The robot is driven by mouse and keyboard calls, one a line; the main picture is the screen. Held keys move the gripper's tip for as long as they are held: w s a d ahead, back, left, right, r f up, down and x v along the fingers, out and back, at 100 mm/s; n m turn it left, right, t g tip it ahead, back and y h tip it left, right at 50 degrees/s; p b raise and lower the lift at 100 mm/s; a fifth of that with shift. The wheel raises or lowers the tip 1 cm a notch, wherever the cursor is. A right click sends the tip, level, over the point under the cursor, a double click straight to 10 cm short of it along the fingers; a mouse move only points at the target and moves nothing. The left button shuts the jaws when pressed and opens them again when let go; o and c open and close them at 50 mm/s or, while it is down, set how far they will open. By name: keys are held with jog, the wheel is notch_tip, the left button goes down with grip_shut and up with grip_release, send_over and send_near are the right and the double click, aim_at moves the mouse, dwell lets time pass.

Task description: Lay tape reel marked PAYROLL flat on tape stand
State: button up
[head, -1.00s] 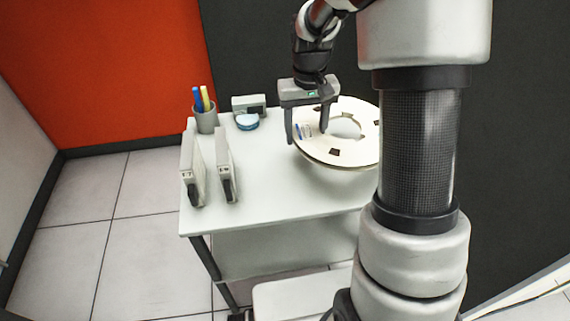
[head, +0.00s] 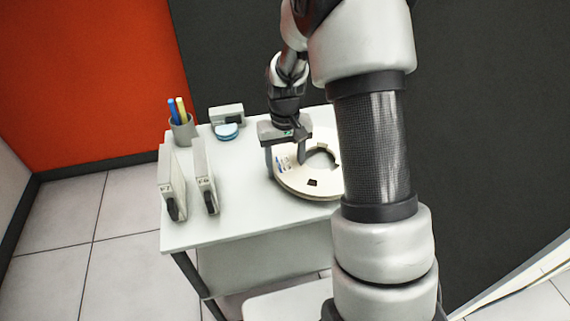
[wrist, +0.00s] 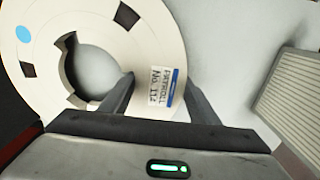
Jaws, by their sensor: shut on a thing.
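The cream tape reel (head: 288,187) is a wide ring with a central hole and dark rectangular marks. Its label (wrist: 163,90) reads PAYROLL in the wrist view, with a blue strip beside it. My gripper (head: 285,168) is shut on the reel's ring, one finger in the central hole and the other at the outer edge. The reel is about level, at or just above the white top of the stand (head: 235,205); I cannot tell whether it touches. My arm hides the reel's right side and the stand's right end.
Two upright white cases (head: 171,185) (head: 204,175) stand at the left of the top. Behind them are a grey pen cup (head: 183,131) and a small grey device (head: 227,114) with a blue round part. The front middle is clear. A ribbed grey object (wrist: 295,85) shows at right in the wrist view.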

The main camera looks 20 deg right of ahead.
jog(key=shift+f+b, duration=0.35)
jog(key=shift+f, duration=0.15)
jog(key=shift+f, duration=0.1)
jog(key=o, duration=1.5)
jog(key=shift+s, duration=0.1)
jog(key=shift+a, duration=0.15)
